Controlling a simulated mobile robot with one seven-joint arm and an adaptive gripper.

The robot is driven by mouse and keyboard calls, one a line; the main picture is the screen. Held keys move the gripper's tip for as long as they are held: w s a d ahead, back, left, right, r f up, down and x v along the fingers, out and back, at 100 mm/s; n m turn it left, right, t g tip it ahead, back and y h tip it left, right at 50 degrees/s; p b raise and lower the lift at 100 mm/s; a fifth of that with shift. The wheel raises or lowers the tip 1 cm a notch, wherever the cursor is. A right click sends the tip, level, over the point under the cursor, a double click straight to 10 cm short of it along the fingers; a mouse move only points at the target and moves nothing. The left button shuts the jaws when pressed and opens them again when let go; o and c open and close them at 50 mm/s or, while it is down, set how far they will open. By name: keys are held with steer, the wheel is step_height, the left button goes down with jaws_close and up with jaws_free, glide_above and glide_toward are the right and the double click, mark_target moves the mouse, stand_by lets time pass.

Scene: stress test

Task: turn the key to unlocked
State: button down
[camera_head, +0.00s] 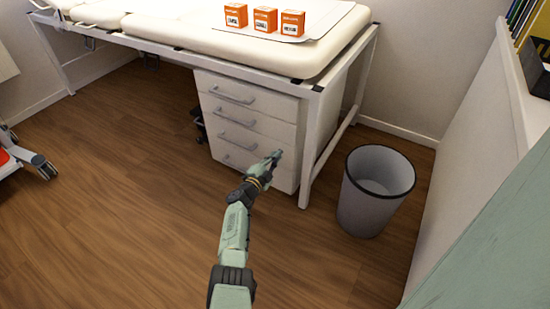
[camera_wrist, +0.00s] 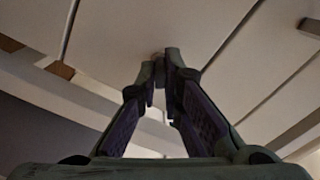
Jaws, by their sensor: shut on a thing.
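A white drawer cabinet (camera_head: 275,108) with several grey-handled drawers stands under the padded bench. My gripper (camera_head: 275,157) is at the right side of its front, in front of the lower drawers. In the wrist view my gripper (camera_wrist: 160,76) has its fingertips close together against the pale drawer front. They are shut on a small grey piece, the key (camera_wrist: 158,66), of which only a little shows between the tips. The lock around it is hidden, and I cannot tell which way the key is turned.
A grey waste bin (camera_head: 363,205) stands on the floor right of the cabinet. A white bench leg (camera_head: 309,155) is close to the right of my gripper. Several orange boxes (camera_head: 265,20) stand on the bench above. The wooden floor at left is mostly clear.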

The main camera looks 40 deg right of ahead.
steer(key=n+p, duration=0.1)
steer(key=n, duration=1)
steer(key=shift+n, duration=0.5)
steer(key=c, duration=1.7)
jaws_free()
steer(key=shift+v, duration=3.75)
